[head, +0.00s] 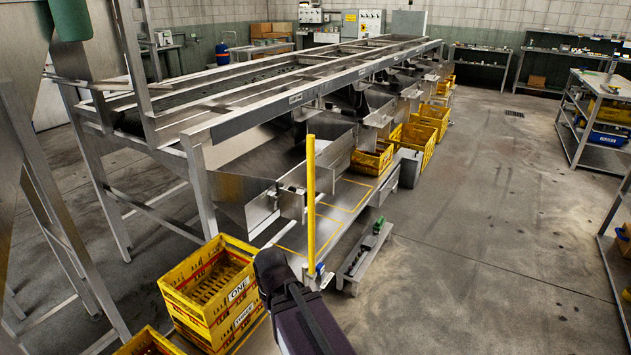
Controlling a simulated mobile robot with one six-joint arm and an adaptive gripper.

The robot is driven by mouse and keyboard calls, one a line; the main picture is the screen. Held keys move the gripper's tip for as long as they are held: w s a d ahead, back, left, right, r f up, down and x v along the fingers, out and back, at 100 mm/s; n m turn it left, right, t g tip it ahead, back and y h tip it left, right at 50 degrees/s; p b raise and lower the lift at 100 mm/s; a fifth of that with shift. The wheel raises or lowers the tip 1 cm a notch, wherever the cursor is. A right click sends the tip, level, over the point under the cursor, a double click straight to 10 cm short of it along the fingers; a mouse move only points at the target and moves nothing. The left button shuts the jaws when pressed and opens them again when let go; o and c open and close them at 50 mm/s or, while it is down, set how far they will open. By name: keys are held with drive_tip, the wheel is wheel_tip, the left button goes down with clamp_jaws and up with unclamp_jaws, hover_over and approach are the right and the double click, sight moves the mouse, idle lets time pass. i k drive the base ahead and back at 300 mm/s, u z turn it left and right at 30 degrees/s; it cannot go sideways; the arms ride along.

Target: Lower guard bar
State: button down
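The guard bar (311,205) is a yellow post standing upright at the near end of the roller sizer (300,98). Its foot is at the corner of a low metal platform (343,197) with yellow outlines on it. My dark arm reaches up from the bottom edge and ends just left of the bar's foot in the picture. No gripper fingers can be made out, and I cannot see anything touching the bar.
Stacked yellow crates (213,290) stand left of my arm. A low metal bench (363,257) with small dark items is right of the bar. More yellow crates (423,143) line the sizer's right side. The floor (490,240) to the right is clear up to the shelves.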

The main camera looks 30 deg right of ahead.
sight(310, 273)
drive_tip(key=u, duration=0.2)
drive_tip(key=k, duration=1.2)
drive_tip(key=z, duration=1.25)
drive_tip(key=i, duration=1)
drive_tip(key=z, duration=0.05)
